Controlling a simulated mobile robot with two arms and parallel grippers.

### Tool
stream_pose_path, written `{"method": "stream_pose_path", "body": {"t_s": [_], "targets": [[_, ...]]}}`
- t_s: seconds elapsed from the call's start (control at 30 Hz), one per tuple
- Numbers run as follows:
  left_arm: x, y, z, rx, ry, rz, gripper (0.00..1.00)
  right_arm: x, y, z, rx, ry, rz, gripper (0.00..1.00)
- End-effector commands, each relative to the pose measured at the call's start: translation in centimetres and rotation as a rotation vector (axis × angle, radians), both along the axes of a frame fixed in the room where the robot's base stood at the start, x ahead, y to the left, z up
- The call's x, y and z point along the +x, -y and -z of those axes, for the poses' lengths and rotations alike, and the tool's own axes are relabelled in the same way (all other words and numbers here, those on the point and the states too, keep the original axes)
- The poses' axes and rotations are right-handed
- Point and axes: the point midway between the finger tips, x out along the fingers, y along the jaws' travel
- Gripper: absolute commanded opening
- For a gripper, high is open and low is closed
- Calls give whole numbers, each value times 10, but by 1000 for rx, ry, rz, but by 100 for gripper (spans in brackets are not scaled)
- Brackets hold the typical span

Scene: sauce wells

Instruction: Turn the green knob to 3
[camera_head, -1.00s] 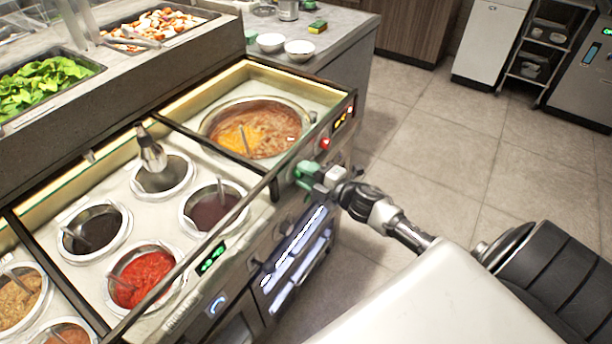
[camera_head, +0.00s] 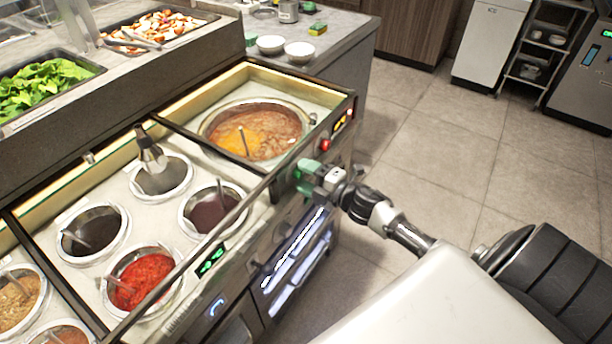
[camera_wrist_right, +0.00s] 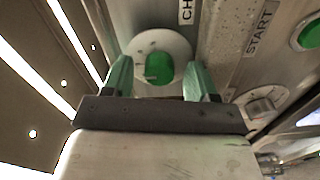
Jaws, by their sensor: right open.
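The green knob (camera_wrist_right: 159,68) sits on a pale round dial plate on the metal front panel in the right wrist view. My right gripper (camera_wrist_right: 160,80) is open, with one green finger on each side of the knob. I see a gap between each finger and the knob, and cannot tell how deep the fingertips reach. In the head view my right gripper (camera_head: 308,172) is at the counter's front panel, below the large round well, and the knob is hidden there. The dial's numbers are too small to read. My left gripper is not in view.
A red knob or button (camera_head: 325,145) and a lit display (camera_head: 342,121) are on the panel nearby. A grey dial (camera_wrist_right: 262,104) and a green button (camera_wrist_right: 310,34) are right of the knob. A large soup well (camera_head: 290,150) is above. The floor at right is clear.

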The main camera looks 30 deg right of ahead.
Motion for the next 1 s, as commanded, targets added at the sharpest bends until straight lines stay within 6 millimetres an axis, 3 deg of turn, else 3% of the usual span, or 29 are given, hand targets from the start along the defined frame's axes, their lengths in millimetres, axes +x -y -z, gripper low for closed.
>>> {"method": "stream_pose_path", "body": {"t_s": [0.27,0.7,1.0], "targets": [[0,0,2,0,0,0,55,-14,6,2,-1,-3,1,58],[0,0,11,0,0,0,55,-89,36,2,0,-2,1,58],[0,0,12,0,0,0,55,-100,41,0,0,1,-1,58]]}}
